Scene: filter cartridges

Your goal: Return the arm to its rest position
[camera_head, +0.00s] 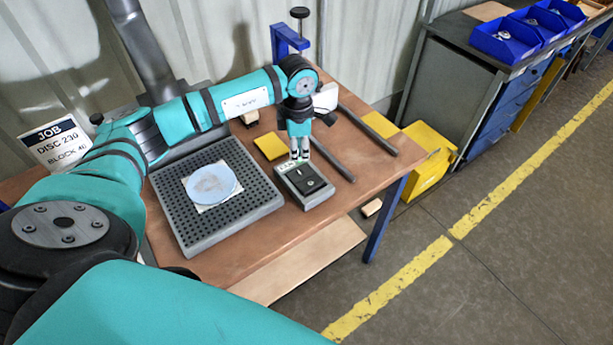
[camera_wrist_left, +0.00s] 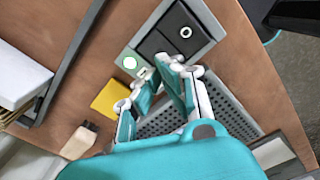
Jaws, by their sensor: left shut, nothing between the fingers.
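My left arm reaches in from the left over the workbench (camera_head: 235,265). My left gripper (camera_head: 300,158) points down, shut and empty, at the back edge of a grey switch box (camera_head: 318,199) with a black rocker switch. I cannot tell whether the fingertips touch the box. My right gripper is not in view.
A perforated grey plate (camera_head: 180,222) carries a pale blue disc (camera_head: 212,184) on a light square. A yellow block (camera_head: 270,146) and two dark bars (camera_head: 332,160) lie near the box. A blue clamp stand (camera_head: 288,40) rises behind. A job sign (camera_head: 58,146) stands left.

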